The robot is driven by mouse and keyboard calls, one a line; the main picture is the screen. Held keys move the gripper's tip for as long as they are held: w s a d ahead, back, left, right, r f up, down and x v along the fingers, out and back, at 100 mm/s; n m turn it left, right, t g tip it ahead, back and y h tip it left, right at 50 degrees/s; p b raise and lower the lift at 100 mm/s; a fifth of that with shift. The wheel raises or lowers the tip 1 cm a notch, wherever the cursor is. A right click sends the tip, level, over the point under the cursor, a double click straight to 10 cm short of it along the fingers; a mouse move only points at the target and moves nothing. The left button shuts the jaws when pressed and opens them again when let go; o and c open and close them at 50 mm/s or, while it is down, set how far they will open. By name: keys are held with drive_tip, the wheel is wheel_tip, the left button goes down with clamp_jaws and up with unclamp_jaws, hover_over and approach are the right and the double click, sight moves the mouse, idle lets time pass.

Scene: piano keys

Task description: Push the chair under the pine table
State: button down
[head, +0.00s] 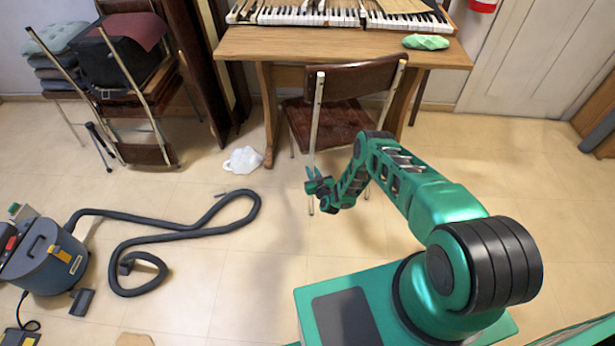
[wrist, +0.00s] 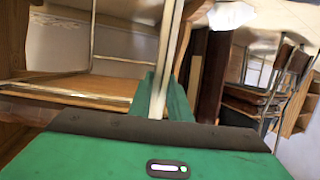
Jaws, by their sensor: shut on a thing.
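The chair (head: 358,78) has a dark brown backrest and seat on pale metal legs. It stands at the front of the pine table (head: 240,45), its back towards me and its seat partly under the tabletop. My gripper (head: 317,186) is low at the chair's near left post and shut on it. In the wrist view a pale metal post (wrist: 167,45) of the chair runs between my green fingers (wrist: 164,98). My arm hides part of the chair's right lower legs.
A white crumpled bag (head: 243,160) lies on the floor by the table's left leg. A vacuum cleaner (head: 45,258) and its hose (head: 180,236) lie at left. Piano keys (head: 310,17) and a green object (head: 426,42) are on the table.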

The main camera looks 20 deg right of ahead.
drive_tip(key=w+d, duration=0.4)
drive_tip(key=d, duration=0.1)
drive_tip(key=shift+w+d+r, duration=0.3)
drive_tip(key=shift+d+r, duration=0.05)
drive_tip(key=shift+r, duration=0.1)
idle(0.6)
drive_tip(key=c, duration=1.5)
unclamp_jaws()
drive_tip(key=shift+o, duration=0.7)
drive_tip(key=shift+s+a+f, duration=0.2)
drive_tip(key=shift+a+f, duration=0.05)
drive_tip(key=shift+a, duration=0.05)
drive_tip(key=shift+s, duration=0.1)
drive_tip(key=s, duration=1)
